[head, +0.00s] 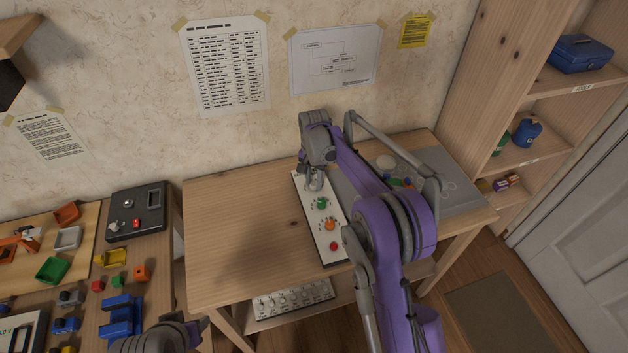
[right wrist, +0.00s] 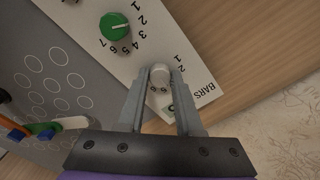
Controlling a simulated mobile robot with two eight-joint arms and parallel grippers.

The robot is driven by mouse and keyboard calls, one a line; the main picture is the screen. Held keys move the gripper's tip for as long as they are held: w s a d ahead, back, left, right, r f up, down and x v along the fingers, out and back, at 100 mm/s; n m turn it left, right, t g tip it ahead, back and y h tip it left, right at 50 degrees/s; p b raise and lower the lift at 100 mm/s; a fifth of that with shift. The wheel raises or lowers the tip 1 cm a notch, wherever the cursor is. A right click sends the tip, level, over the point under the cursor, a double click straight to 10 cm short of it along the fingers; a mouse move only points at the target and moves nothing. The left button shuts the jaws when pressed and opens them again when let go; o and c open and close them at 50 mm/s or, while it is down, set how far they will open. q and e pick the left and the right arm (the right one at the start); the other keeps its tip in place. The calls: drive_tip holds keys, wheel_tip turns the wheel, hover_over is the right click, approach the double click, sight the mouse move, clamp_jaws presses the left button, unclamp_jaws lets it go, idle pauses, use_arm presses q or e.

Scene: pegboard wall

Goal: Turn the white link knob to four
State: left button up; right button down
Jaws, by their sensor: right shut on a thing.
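A white panel (head: 308,222) lies on the wooden table, with a green knob (head: 321,203), an orange knob (head: 330,225) and a red knob (head: 333,246) in a row. My right gripper (head: 313,181) is at the panel's far end, pointing down. In the right wrist view its fingers are shut on the sides of a white knob (right wrist: 160,74). My left gripper (head: 178,335) is at the bottom edge, partly cut off.
A grey mat (head: 455,195) with small items lies right of the panel. The table's left part (head: 230,230) is clear. A lower shelf holds another knob panel (head: 293,298). A left table holds a black box (head: 137,212) and coloured parts. Shelves stand at right.

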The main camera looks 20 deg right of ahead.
sight(314, 184)
drive_tip(key=c, duration=0.6)
unclamp_jaws()
wheel_tip(314, 184, up, 11)
drive_tip(key=shift+f, duration=0.1)
